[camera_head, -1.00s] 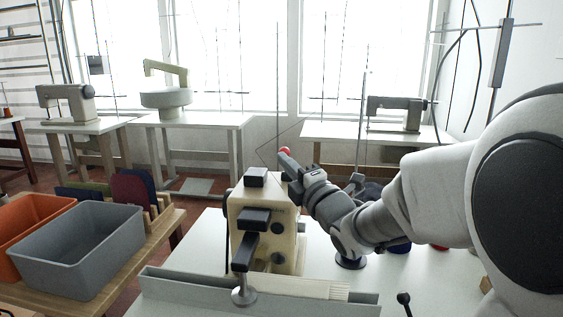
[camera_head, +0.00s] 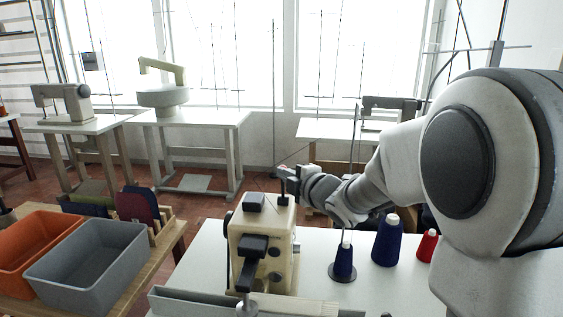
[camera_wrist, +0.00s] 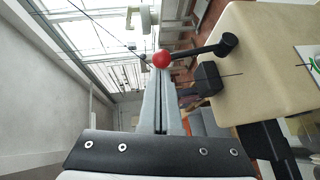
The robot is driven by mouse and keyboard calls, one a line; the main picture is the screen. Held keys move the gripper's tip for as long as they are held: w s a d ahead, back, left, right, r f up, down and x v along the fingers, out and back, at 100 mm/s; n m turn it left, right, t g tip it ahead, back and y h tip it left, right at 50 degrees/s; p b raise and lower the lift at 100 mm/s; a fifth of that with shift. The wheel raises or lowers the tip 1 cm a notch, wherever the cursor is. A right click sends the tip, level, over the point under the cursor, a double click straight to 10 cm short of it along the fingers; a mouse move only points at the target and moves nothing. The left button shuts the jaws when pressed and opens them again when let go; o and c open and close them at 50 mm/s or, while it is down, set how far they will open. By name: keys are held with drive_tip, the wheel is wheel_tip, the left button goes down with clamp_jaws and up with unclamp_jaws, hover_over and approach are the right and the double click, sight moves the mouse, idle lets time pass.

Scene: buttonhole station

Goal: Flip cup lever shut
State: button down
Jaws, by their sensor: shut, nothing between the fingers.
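The cream buttonhole machine (camera_head: 250,230) stands on the white table, with black parts on its front and top. It also shows at the right of the wrist view (camera_wrist: 270,60). In the wrist view, the cup lever (camera_wrist: 195,51) is a black rod from a dark pivot at the machine's edge, ending in a red ball (camera_wrist: 161,59). My gripper (camera_wrist: 162,80) is shut and empty, its fingertips right by the ball in that view; I cannot tell if they touch. In the head view my gripper (camera_head: 284,172) is just above the machine's top right; the lever is mostly hidden there.
Blue thread cones (camera_head: 387,243) and a red cone (camera_head: 427,246) stand right of the machine, below my arm. A grey bin (camera_head: 88,265) and an orange bin (camera_head: 30,240) sit on a wooden bench at left. Sewing tables (camera_head: 190,118) stand behind.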

drive_tip(key=w+g+p, duration=0.1)
drive_tip(key=p, duration=0.2)
drive_tip(key=w+r+m+g+p, duration=0.1)
drive_tip(key=p, duration=0.2)
drive_tip(key=w+g+p, duration=0.1)
drive_tip(key=p, duration=0.2)
drive_tip(key=shift+w+d+r+m+h, duration=0.2)
drive_tip(key=shift+d+r+m+h, duration=0.1)
drive_tip(key=shift+d, duration=0.05)
drive_tip(key=shift+w+d+f+p, duration=0.1)
drive_tip(key=shift+w+p, duration=0.5)
drive_tip(key=shift+p, duration=0.3)
drive_tip(key=shift+w, duration=0.1)
